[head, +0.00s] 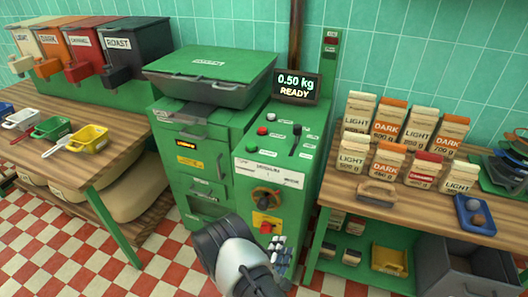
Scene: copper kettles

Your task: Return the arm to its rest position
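My arm (235,257) shows at the bottom centre as a bulky dark and pale link, folded low in front of the green machine. A small cluster of dark and pale parts just right of the link may be my gripper (281,258). Its fingertips cannot be made out, and I cannot tell whether it is open or holds anything. The rest of the arm is hidden or below the picture.
The green machine (205,145) has a display (296,86) reading "0.50 kg READY". A left table (75,165) holds colored scoops; labelled bins stand behind. A right table (340,188) holds several labelled bags and a blue tray (474,228). A grey crate (440,270) stands below.

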